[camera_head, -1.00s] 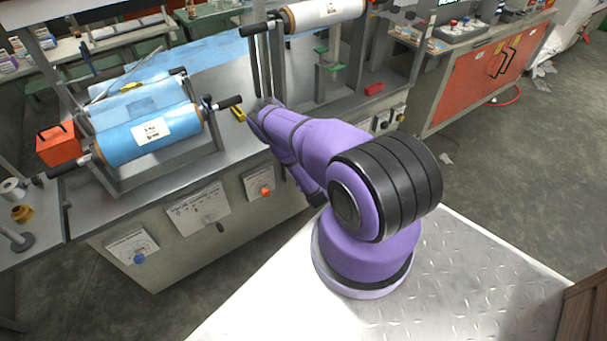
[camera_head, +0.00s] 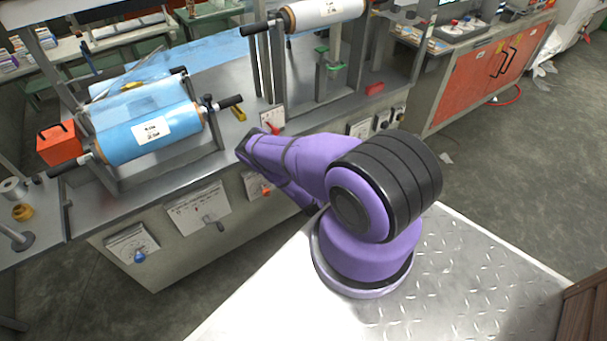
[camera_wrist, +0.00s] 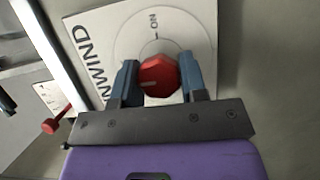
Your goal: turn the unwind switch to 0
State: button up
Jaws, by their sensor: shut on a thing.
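No 0 mark is readable; the lower plate is hidden by my gripper. In the head view my purple arm hides the gripper and this switch.
A red lever (camera_wrist: 56,124) on another plate is left of my gripper. The head view shows a blue film roll (camera_head: 145,132), an orange box (camera_head: 58,145), an orange knob (camera_head: 265,190), a grey knob (camera_head: 214,222) and a blue knob (camera_head: 139,256) nearby.

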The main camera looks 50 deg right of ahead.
dwell(0.4)
jog(key=o, duration=0.9)
jog(key=v, duration=1.1)
jog(key=shift+f, duration=0.15)
